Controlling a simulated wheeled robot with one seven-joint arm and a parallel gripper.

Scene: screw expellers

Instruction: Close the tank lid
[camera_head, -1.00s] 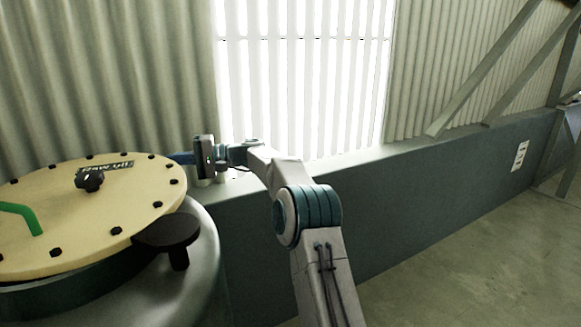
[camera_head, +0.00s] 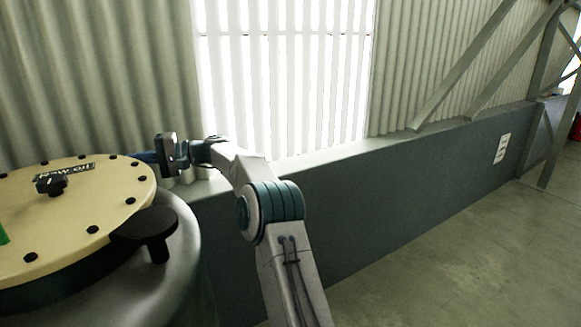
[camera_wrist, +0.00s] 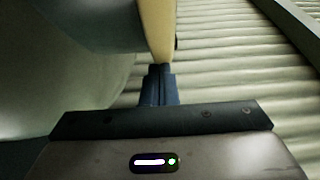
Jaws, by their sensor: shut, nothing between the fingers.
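The cream round tank lid (camera_head: 85,215) lies over the mouth of the metal tank (camera_head: 180,270) at the left of the head view. It has dark bolts around its rim, a black knob (camera_head: 52,184) and a green handle (camera_head: 3,236) cut by the picture edge. I cannot tell whether it is fully seated. My gripper (camera_head: 147,157) is at the lid's far right rim, its fingers shut and empty. In the wrist view, the blue fingertips (camera_wrist: 158,70) are at the lid's cream edge (camera_wrist: 157,28); I cannot tell if they touch.
A black round plate on a short post (camera_head: 147,226) stands at the tank's right side. A low dark wall (camera_head: 360,205) with a pale ledge runs behind my arm, below corrugated panels and a bright window. The concrete floor (camera_head: 440,265) at the right is clear.

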